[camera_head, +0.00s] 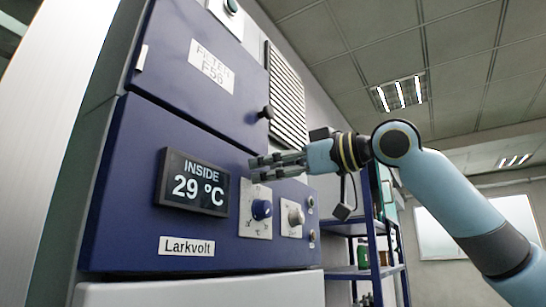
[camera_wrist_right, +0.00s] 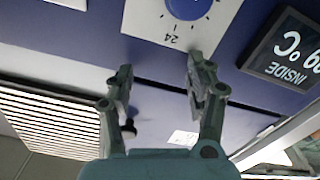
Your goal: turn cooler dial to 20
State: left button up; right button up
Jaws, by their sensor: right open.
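The cooler's blue dial (camera_head: 261,209) sits on a white scale plate (camera_head: 255,228) on the dark blue panel. The dial also shows at the top edge of the right wrist view (camera_wrist_right: 187,6), with "24" printed on its plate; where its pointer stands is unclear. The display (camera_head: 193,184) reads INSIDE 29 °C. My right gripper (camera_head: 254,168) is open and empty, in front of the panel and just above the dial in the head view. In the wrist view the open fingers (camera_wrist_right: 160,80) are apart from the dial. My left gripper is not in view.
A filter door (camera_head: 190,60) with a black knob (camera_head: 265,112) is above. A blue shelf rack (camera_head: 350,272) stands at right. A Larkvolt label (camera_head: 187,246) is below the display.

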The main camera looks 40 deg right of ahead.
jog(key=shift+r, duration=1.25)
